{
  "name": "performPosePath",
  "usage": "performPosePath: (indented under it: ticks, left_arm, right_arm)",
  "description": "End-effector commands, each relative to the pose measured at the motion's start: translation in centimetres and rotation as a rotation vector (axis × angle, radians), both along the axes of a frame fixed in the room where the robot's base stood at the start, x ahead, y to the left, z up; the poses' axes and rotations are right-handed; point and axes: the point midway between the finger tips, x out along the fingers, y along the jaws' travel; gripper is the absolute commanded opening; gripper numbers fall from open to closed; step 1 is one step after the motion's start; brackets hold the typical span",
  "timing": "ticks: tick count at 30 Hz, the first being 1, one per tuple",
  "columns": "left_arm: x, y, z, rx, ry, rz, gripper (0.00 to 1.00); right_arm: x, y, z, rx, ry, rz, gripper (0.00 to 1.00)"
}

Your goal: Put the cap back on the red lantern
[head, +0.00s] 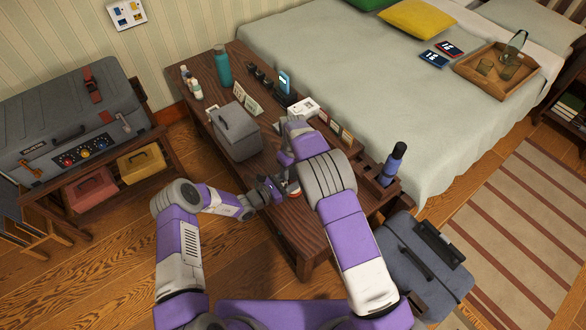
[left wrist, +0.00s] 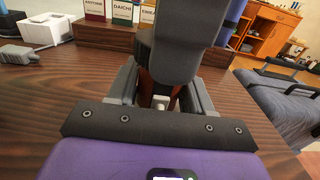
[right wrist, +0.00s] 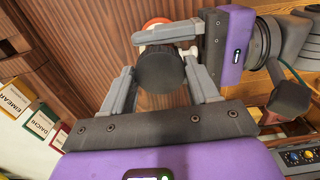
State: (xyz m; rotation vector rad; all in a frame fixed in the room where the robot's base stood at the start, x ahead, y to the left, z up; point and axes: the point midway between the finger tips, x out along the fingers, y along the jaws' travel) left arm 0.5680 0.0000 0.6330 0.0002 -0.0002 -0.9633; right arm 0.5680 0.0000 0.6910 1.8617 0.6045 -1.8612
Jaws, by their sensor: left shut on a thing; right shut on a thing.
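The red lantern (head: 293,190) is mostly hidden in the head view; a red and white part of it shows in the right wrist view (right wrist: 154,24). My left gripper (head: 279,189) is shut on it near the table's front edge; reddish-brown shows between its fingers in the left wrist view (left wrist: 160,92). My right gripper (head: 287,162) is shut on the dark round cap (right wrist: 160,70), close to the left fingers and overlapping the lantern in the right wrist view. I cannot tell whether cap and lantern touch.
The wooden table (head: 305,232) also bears a grey case (head: 237,132), a teal bottle (head: 222,66), a white box (head: 303,107) and small labelled boxes (head: 246,98). A dark blue bottle (head: 392,165) stands at its right end. The table's near front is bare.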

Motion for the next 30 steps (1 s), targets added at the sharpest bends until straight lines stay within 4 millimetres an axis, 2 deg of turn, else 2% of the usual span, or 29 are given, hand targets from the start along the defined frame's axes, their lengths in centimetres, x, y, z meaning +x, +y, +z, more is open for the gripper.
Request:
performPosePath:
  ticks: [4,7,21,24,29,30]
  left_arm:
    - [0.00,-0.02,0.01,0.000,0.000,0.000,0.00]
    - [0.00,-0.02,0.01,0.000,0.000,0.000,0.00]
    - [0.00,-0.01,0.01,0.000,0.000,0.000,0.00]
    - [0.00,-0.01,0.01,0.000,0.000,0.000,0.00]
    - [0.00,-0.01,0.01,0.000,0.000,0.000,0.00]
    - [0.00,-0.01,0.01,0.000,0.000,0.000,0.00]
  right_arm:
    - [0.00,0.01,0.02,0.000,0.000,-0.047,0.23]
    - [0.00,0.03,0.02,0.000,0.000,-0.175,0.23]
    - [0.04,0.00,-0.03,0.000,-0.001,-1.102,0.23]
    - [0.01,0.06,-0.05,0.001,-0.001,-1.256,0.23]
    - [0.01,0.05,-0.04,0.001,0.001,-1.267,0.23]
    - [0.01,0.05,-0.04,0.001,0.001,-1.266,0.64]
